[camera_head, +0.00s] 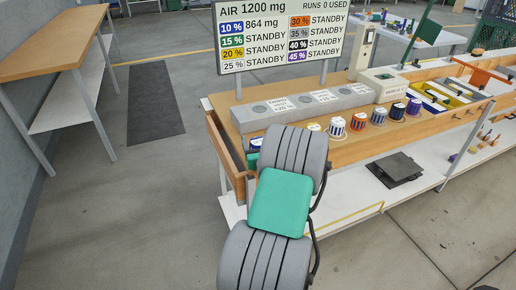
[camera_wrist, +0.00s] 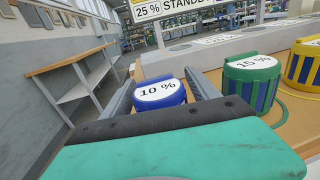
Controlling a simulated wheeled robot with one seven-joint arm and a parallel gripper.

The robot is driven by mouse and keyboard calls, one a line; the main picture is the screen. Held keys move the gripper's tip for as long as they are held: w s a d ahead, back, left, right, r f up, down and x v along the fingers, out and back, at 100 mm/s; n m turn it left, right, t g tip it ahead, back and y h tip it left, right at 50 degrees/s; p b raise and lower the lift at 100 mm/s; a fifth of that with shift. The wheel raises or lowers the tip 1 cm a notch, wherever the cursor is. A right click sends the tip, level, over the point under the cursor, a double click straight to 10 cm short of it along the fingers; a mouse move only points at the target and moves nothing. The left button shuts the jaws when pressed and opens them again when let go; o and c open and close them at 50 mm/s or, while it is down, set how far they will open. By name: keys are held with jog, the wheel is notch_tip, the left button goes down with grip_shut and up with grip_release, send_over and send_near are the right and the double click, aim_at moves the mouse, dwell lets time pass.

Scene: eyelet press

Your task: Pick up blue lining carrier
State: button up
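The blue lining carrier (camera_wrist: 160,97), a short round piece with a white top marked 10 %, stands upright in the wrist view. My gripper (camera_wrist: 160,78) has its two grey fingers spread apart, one on each side of the blue carrier. I cannot tell whether either finger touches it. The lower part of the carrier is hidden behind my gripper body. In the head view my arm hides my fingers, and I cannot make out the blue carrier there.
A green carrier (camera_wrist: 252,80) marked 15 % stands close to the right, with a yellow carrier (camera_wrist: 303,65) beyond it. More carriers, including an orange one (camera_head: 358,122), line the bench front. A grey block (camera_head: 290,107) lies behind. A sign (camera_head: 282,37) stands above.

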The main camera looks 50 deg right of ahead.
jog(key=c, duration=1.3)
